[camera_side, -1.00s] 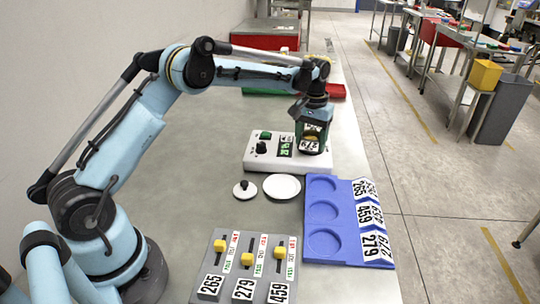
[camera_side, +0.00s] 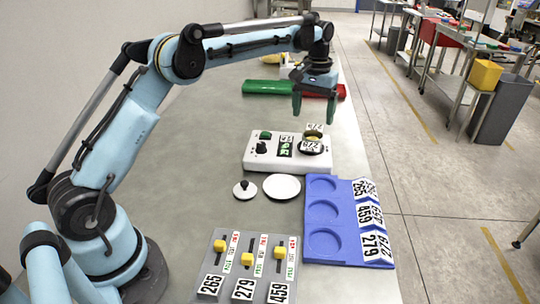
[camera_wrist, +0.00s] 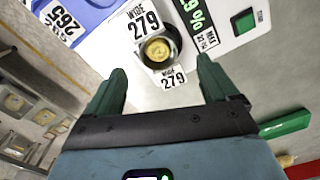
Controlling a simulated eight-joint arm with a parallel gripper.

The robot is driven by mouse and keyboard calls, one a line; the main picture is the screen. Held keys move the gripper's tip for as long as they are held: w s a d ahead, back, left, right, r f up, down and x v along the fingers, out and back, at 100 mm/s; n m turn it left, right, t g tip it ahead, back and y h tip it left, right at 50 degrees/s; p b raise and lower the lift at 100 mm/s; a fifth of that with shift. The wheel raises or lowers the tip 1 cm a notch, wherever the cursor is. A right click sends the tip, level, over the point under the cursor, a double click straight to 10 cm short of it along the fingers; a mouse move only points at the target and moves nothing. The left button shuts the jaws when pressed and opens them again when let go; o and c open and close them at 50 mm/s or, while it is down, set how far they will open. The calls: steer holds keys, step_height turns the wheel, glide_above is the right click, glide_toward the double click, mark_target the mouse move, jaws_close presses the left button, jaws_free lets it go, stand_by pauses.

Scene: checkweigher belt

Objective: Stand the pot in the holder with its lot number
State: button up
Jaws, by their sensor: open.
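The pot (camera_side: 312,139) stands upright on the right part of the white weighing unit (camera_side: 262,160) in the side view. In the wrist view the pot (camera_wrist: 158,48) shows from above, dark-rimmed with yellowish contents and tags reading 279. My gripper (camera_side: 314,112) is open and empty above the pot, clear of it; in the wrist view its fingers (camera_wrist: 160,68) are spread wide. The blue holder (camera_side: 341,207) has three round recesses, all empty. Its tags read 265 (camera_side: 364,188) at the far recess, 459 (camera_side: 369,214) at the middle and 279 (camera_side: 375,244) at the near one.
A white disc (camera_side: 282,187) and a small black-knobbed disc (camera_side: 244,190) lie before the weighing unit. A grey slider panel (camera_side: 238,282) marked 265, 279 and 459 is at the front. A green tray (camera_side: 266,87) and a red tray (camera_side: 338,92) lie behind.

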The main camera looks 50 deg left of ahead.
steer(key=s+d+r+m+t, duration=0.2)
steer(key=s+d+r+t, duration=0.2)
steer(key=s+r, duration=0.65)
steer(key=s+d+f+m+t, duration=0.1)
steer(key=s+f, duration=0.4)
steer(key=s, duration=0.2)
steer(key=s+d+f+m+t, duration=0.1)
steer(key=s+d+f+t, duration=0.1)
steer(key=s+f, duration=0.3)
steer(key=shift+s, duration=1.2)
steer(key=shift+r, duration=0.1)
